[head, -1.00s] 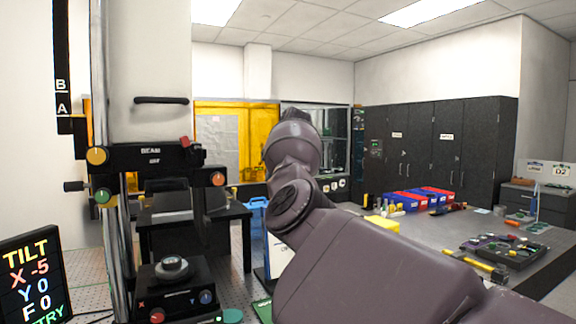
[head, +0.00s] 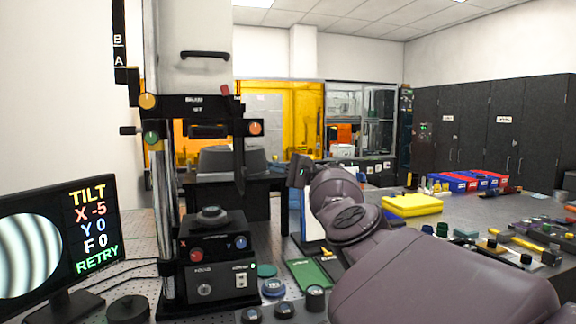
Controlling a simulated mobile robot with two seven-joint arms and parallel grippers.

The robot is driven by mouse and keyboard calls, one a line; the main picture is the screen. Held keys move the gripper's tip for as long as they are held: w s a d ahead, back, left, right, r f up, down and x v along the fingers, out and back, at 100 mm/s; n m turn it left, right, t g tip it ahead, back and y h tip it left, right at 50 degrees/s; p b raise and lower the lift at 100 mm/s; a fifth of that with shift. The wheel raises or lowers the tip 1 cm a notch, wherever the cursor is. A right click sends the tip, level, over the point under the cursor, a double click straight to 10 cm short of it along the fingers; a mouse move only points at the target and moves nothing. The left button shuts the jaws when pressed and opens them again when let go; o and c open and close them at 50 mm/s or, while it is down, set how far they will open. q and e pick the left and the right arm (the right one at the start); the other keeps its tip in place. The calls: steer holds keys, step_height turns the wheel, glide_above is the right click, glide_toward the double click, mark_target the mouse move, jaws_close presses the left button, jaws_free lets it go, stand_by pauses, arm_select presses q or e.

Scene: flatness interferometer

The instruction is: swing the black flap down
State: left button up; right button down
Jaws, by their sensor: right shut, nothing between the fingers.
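The interferometer column (head: 190,80) stands at the left, with a black head labelled BEAM (head: 190,103) across it. A narrow black upright piece (head: 239,150) hangs at the right side of this head, below a red tip (head: 225,90). It looks like the black flap, but I cannot tell its hinge or exact angle. My right arm comes in from the lower right. Its gripper (head: 300,168) is shut and empty, small and dark, to the right of the black piece and apart from it. My left gripper is not in view.
A monitor (head: 60,245) at the left shows fringes and TILT X -5, Y 0, F 0, RETRY. Below the head stands a black stage (head: 212,245) with knobs. Several round parts, a green board (head: 310,272) and a yellow case (head: 411,205) lie on the bench.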

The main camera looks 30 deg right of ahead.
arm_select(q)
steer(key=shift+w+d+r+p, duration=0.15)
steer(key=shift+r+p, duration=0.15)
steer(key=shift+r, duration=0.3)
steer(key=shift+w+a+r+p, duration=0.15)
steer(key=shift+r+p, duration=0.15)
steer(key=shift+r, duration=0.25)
arm_select(e)
steer(key=w+a+f+m+t+y, duration=0.1)
steer(key=a+m+t+y, duration=0.1)
steer(key=a, duration=0.3)
steer(key=shift+w+a+f+t+y, duration=0.2)
steer(key=shift+a+f+t+y, duration=0.15)
steer(key=shift+t, duration=0.35)
